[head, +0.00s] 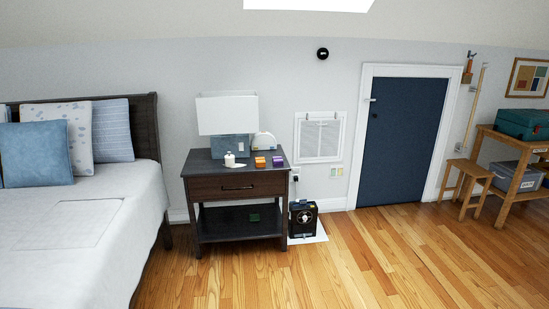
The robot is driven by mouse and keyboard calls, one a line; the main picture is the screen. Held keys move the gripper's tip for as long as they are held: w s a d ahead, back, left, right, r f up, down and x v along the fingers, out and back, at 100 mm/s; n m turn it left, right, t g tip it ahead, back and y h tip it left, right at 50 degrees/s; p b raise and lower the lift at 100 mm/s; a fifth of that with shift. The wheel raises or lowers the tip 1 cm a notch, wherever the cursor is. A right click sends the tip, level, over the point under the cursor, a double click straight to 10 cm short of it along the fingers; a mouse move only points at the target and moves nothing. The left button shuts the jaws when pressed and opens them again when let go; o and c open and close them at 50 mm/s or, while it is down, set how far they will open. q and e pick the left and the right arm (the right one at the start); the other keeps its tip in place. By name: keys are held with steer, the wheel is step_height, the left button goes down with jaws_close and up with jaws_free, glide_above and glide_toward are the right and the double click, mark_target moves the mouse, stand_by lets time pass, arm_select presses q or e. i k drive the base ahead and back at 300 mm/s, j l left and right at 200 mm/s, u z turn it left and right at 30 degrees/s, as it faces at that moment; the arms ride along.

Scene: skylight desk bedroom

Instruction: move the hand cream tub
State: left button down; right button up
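Several small things stand on the dark wooden nightstand (236,187) beside the bed. A small white container (230,160) with a darker top stands at the front left of its top. An orange block-like item (260,162) and a purple one (278,161) sit to its right. A white rounded item (264,141) is behind them. At this distance I cannot tell which of these, if any, is the hand cream tub. Neither of my grippers shows in the head view.
A white-shaded lamp (227,114) stands at the nightstand's back. The bed (110,215) is on the left. A black device (303,218) stands on the floor right of the nightstand. A stool (466,180) stands at far right. The wooden floor (390,260) in front is clear.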

mark_target(229, 162)
steer(key=i+z, duration=0.25)
steer(key=i, duration=0.8)
steer(key=i+j+z, duration=0.1)
steer(key=i+z, duration=0.2)
steer(key=i, duration=0.75)
